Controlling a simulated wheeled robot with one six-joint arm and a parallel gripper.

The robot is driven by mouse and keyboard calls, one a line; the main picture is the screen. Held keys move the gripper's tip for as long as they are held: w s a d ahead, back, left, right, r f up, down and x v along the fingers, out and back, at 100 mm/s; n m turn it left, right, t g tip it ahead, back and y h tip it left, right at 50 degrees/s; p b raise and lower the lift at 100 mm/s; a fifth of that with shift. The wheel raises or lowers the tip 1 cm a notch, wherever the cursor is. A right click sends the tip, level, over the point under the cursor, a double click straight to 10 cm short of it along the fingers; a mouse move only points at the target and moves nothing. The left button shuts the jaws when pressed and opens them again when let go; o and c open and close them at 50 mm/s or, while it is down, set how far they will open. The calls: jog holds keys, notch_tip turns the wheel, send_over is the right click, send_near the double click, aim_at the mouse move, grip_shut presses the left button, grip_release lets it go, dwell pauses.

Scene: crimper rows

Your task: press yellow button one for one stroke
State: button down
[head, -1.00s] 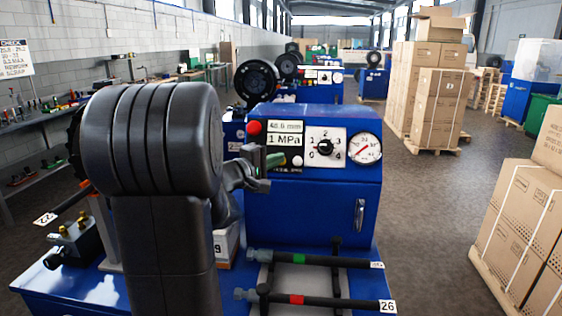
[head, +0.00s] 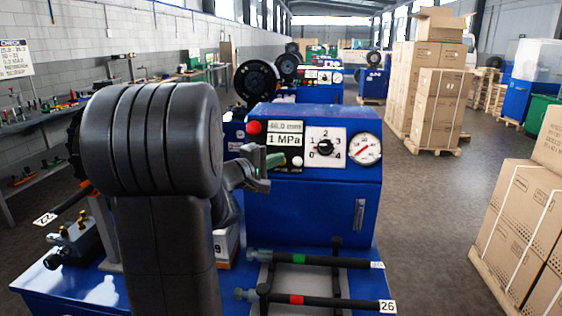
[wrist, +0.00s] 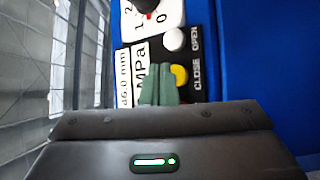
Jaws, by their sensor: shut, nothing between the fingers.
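The yellow button (wrist: 180,76) is on the black strip of the nearest blue crimper's control panel, by the word CLOSE in the wrist view. In the head view my fingers appear to hide it. A white button (wrist: 174,40) sits beside it near OPEN; it also shows in the head view (head: 297,161). My gripper (wrist: 159,82) is shut and empty, its green fingertips just beside the yellow button's lower left edge in the wrist view. In the head view my gripper (head: 277,159) is in front of the panel, left of the white button. I cannot tell whether the tips touch anything.
The panel also carries a red button (head: 254,127), a display (head: 285,132), a numbered dial (head: 324,147) and a pressure gauge (head: 365,149). Black hoses (head: 325,261) lie below on the rack. Cardboard boxes (head: 525,220) stand at right, with open floor between.

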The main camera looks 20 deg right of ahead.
jog(key=shift+w+d+f+b, duration=0.4)
jog(key=shift+w+f+b, duration=0.15)
jog(key=shift+b, duration=0.8)
dwell(0.7)
jog(key=shift+r, duration=0.1)
dwell(0.4)
jog(key=shift+s+a+r+b, duration=0.35)
jog(key=shift+s+a+r, duration=0.1)
jog(key=shift+s, duration=0.1)
jog(key=s+a+r, duration=0.2)
jog(key=s, duration=0.1)
jog(key=shift+s+r, duration=0.3)
jog(key=shift+r, duration=0.1)
dwell(2.5)
